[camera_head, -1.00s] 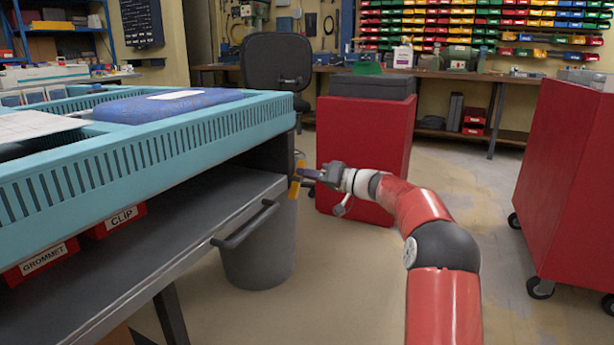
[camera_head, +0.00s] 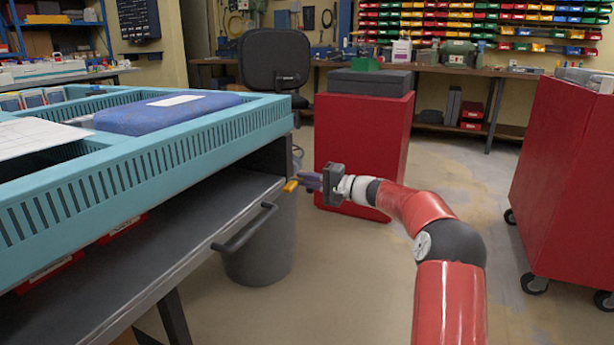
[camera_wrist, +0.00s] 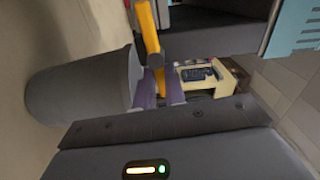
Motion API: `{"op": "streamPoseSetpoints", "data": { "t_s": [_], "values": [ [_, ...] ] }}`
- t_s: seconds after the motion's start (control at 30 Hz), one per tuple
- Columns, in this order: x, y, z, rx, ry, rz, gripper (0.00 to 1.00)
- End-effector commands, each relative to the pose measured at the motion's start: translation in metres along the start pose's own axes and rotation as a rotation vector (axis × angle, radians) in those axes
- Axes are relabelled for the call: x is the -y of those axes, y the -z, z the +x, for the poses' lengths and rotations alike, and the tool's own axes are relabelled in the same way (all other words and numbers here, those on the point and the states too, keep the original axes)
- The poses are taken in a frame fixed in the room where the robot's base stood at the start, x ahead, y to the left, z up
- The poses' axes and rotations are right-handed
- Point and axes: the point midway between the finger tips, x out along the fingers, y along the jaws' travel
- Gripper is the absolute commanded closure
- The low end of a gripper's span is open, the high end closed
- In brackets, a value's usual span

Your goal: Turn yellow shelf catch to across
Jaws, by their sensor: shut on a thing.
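The yellow shelf catch (camera_head: 291,186) is at the right end of the grey shelf (camera_head: 190,245), below the turquoise top. In the head view it looks short and nearly level. My gripper (camera_head: 308,181) is at the catch from the right, with its purple fingers shut on it. In the wrist view the yellow catch (camera_wrist: 148,38) runs as a long bar up from between the fingers (camera_wrist: 158,88), with a dark round pivot across it. The fingers hide part of its lower end.
A grey bin (camera_head: 258,245) stands below the shelf end and fills the left of the wrist view. A dark handle (camera_head: 245,228) runs along the shelf's front. Red cabinets stand behind my gripper (camera_head: 362,130) and at the right (camera_head: 575,180). Floor between them is free.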

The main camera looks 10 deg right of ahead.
Motion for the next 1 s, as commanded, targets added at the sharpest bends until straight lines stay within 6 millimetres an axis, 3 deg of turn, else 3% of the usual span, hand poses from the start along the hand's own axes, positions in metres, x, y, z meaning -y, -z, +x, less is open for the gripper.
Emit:
{"op": "streamPoseSetpoints", "data": {
  "t_s": [0.77,0.8,0.93,1.0],
  "values": [
    [-0.0028,0.0006,-0.0006,-0.003,-0.001,0.105,1.0],
    [-0.0028,0.0007,-0.0006,-0.003,-0.001,0.105,0.86],
    [-0.0027,0.0005,-0.0005,-0.002,-0.001,0.104,0.69],
    [-0.0026,0.0004,-0.0004,-0.002,-0.001,0.104,0.66]
  ]
}}
